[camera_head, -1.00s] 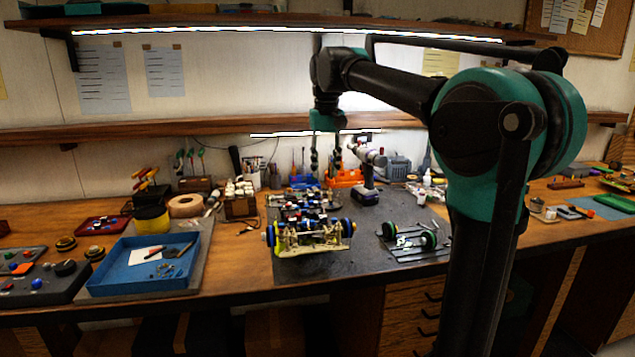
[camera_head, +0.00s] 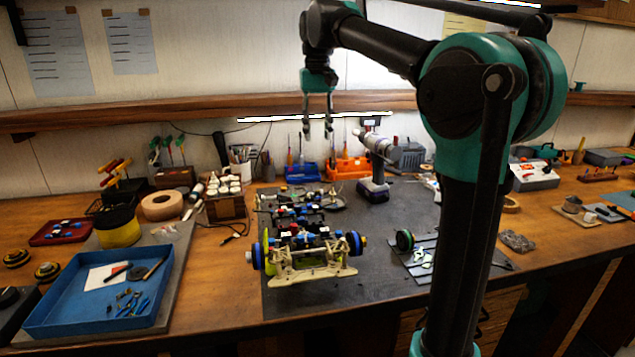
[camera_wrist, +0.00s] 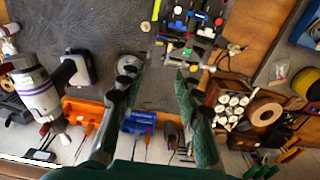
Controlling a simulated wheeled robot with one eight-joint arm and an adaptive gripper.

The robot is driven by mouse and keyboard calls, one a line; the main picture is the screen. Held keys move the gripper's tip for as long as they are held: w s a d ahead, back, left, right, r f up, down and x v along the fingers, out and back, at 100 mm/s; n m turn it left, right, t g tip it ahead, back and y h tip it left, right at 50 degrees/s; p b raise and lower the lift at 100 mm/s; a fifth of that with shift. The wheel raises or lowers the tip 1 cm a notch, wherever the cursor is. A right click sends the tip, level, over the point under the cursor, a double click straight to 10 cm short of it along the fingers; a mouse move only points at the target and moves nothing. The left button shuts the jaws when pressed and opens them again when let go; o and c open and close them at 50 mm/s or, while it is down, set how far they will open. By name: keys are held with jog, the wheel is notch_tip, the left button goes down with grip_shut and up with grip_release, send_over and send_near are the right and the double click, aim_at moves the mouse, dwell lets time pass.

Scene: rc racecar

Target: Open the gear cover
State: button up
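The RC car chassis (camera_head: 312,272) stands on the dark mat with blue-rimmed wheels and a pale front frame. Red, blue and black parts fill its middle. Part of it shows at the top of the wrist view (camera_wrist: 190,28). I cannot make out which part is the gear cover. My gripper (camera_head: 318,132) hangs fingers down in the air, behind and above the car in the picture. In the wrist view my gripper (camera_wrist: 158,72) has its two fingers apart, with nothing between them but the mat beyond.
A cordless drill (camera_head: 374,170) stands behind right of the car, near orange (camera_head: 350,168) and blue (camera_head: 301,173) bins. A wooden rack of white bottles (camera_head: 225,204) is on the left, with a blue tray (camera_head: 60,318) farther left.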

aim_at(318, 190)
notch_tip(318, 190, down, 16)
jog(key=shift+f, duration=0.1)
dwell(0.4)
grip_shut()
